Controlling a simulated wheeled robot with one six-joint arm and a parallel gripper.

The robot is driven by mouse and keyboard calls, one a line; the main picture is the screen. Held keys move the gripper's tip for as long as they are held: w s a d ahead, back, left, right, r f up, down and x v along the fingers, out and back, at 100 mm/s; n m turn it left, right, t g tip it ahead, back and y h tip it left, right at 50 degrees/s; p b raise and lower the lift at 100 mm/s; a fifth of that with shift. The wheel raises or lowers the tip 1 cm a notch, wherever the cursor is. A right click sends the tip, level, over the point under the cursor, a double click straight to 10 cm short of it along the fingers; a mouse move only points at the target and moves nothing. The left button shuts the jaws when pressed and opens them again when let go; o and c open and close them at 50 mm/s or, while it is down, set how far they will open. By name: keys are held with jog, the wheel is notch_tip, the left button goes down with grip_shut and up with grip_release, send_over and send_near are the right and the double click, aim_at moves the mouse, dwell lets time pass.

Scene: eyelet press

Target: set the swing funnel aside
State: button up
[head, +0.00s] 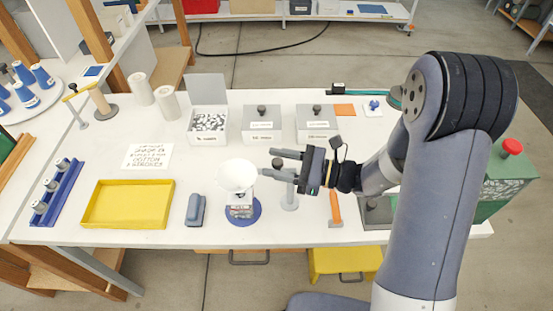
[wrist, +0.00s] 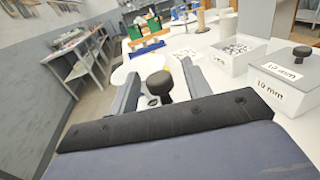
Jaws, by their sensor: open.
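The swing funnel is a white bowl (head: 236,176) above a small press on a round blue base (head: 243,212). A grey post (head: 289,192) stands just right of it on the table. My gripper (head: 271,163) is open at the right of the bowl, above the post. In the wrist view a dark round knob (wrist: 159,84) shows between the fingers (wrist: 160,76), with clear gaps at its sides. The white bowl (wrist: 124,72) lies just beyond. Whether either finger touches the knob cannot be told.
A grey stapler-like block (head: 195,210) and a yellow tray (head: 127,205) lie left of the press. An orange-handled tool (head: 335,208) lies to the right. White boxes (head: 208,124) stand behind. Table between tray and boxes is mostly clear, apart from a written card (head: 147,157).

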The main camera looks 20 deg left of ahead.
jog(key=shift+a, duration=0.2)
jog(key=shift+c, duration=0.6)
grip_shut()
